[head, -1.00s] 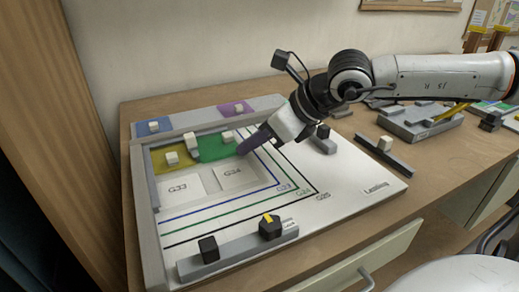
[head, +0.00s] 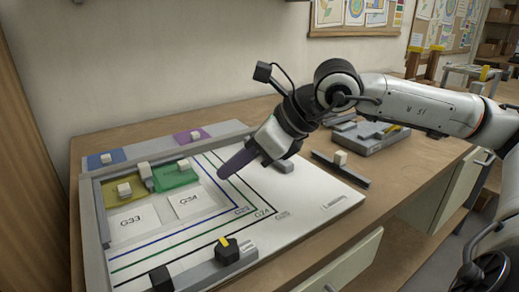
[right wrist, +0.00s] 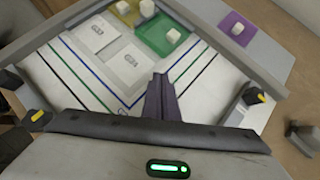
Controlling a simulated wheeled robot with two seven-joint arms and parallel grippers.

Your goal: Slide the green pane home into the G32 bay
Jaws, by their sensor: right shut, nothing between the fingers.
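The green pane (head: 172,182), with a white knob (head: 184,165), lies flat in the frame, right of the yellow pane (head: 112,199) and above the white G34 panel (head: 200,209). It also shows in the right wrist view (right wrist: 153,40). No G32 label is readable; the bay under the green pane is covered. A pale block (head: 144,170) stands at the top, between the two panes. My right gripper (head: 221,174) is shut and empty, its dark tips just right of the green pane with a small gap. My left gripper is out of view.
The blue pane (head: 96,163) and purple pane (head: 181,140) lie on the rear strip. A grey bar with black knobs (head: 226,250) borders the board's front. A bar with a white knob (head: 340,158) and a grey fixture (head: 370,138) stand right. The white board between is clear.

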